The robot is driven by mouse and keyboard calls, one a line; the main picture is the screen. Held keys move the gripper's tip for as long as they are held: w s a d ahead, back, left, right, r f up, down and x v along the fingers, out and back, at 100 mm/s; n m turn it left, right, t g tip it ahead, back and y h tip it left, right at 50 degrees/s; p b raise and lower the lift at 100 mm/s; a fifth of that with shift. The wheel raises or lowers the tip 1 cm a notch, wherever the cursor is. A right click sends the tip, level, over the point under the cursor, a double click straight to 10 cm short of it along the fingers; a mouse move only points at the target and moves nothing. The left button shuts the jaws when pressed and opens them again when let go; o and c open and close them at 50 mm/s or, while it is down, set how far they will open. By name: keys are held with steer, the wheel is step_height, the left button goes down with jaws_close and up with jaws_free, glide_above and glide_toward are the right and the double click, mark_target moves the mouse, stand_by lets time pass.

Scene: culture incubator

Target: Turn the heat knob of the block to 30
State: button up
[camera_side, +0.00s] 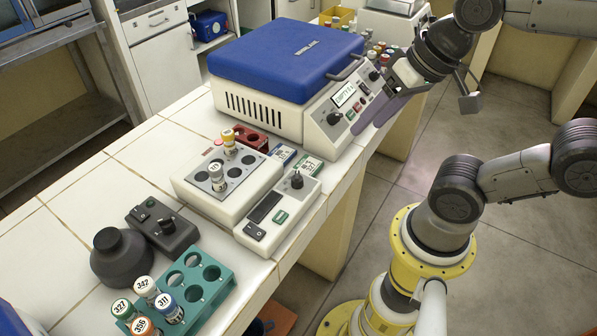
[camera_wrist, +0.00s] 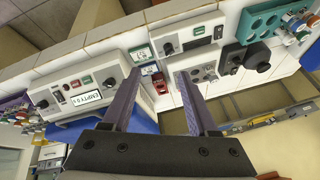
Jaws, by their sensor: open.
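The white block (camera_side: 192,197) stands mid-bench in the side view, with vials in some of its wells. Its control panel (camera_side: 288,214) on the right has a dark heat knob (camera_side: 297,181), a dark display, a green button and a black switch. The panel also shows in the wrist view (camera_wrist: 188,44), with its knob (camera_wrist: 168,48) at the left. I cannot read the knob's setting. My gripper (camera_side: 366,118) is open and empty, in front of the blue-lidded machine's panel, up and right of the knob. In the wrist view its fingers (camera_wrist: 158,75) are spread apart.
The blue-lidded machine (camera_side: 285,52) has its own knob and an "EMPTY" display. A teal rack (camera_side: 212,303) with labelled vials, a dark round device (camera_side: 122,258) and a red rack (camera_side: 251,138) stand on the bench. The floor in front is open.

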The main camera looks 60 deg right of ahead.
steer(key=w+f+m+g+y, duration=0.2)
steer(key=w+m+g+y, duration=0.15)
steer(key=w+m, duration=0.9)
steer(key=m+g, duration=0.1)
steer(key=m, duration=0.2)
glide_toward(297, 180)
steer(key=x, duration=0.3)
steer(key=d+x, duration=0.1)
steer(key=x, duration=0.5)
steer(key=shift+w+d+f, duration=0.2)
steer(key=shift+w, duration=0.15)
steer(key=shift+y, duration=0.25)
jaws_close()
